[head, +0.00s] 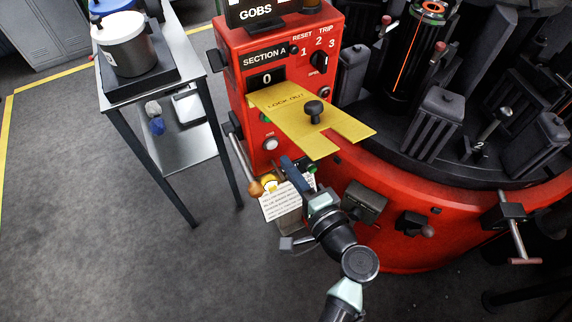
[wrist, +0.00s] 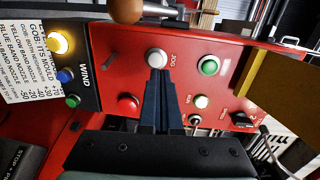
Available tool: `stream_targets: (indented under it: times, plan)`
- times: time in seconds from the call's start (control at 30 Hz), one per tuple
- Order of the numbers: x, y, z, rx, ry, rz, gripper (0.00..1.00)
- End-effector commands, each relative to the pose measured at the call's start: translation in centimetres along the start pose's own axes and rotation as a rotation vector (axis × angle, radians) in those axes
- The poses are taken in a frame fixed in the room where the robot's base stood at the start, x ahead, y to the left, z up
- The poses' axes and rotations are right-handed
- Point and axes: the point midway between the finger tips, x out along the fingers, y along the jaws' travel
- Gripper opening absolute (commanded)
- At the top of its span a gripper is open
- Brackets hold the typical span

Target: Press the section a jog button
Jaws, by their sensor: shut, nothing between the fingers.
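The red section A control box (head: 262,90) stands at the top middle of the head view, its display reading 0. In the wrist view, the jog button (wrist: 156,58) is a round white button in a metal ring, with JOG printed beside it. My gripper (wrist: 158,74) is shut and empty. Its dark fingertips point at the jog button and overlap its lower edge in the picture; I cannot tell whether they touch it.
A yellow lock-out plate (head: 290,110) with a black knob juts from the box. Close by in the wrist view are a green button (wrist: 208,66), a red button (wrist: 128,103) and a lit white button (wrist: 201,101). A wooden-knobbed lever (head: 256,187) sticks out beside my gripper.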

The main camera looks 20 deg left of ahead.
Motion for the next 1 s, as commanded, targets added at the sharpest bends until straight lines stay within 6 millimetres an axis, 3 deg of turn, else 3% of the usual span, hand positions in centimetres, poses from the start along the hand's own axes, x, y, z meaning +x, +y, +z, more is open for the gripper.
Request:
stream_targets:
  times: [0.03,0.2,0.4,1.0]
  plan:
    - [-1.6,0.3,-0.1,0.002,0.009,0.003,0.0]
    - [-5.4,0.3,-0.1,0.004,0.009,0.003,0.0]
    - [-8.1,0.2,-0.1,0.003,0.007,0.004,0.0]
    - [-8.8,0.2,-0.1,0.004,0.006,0.004,0.0]
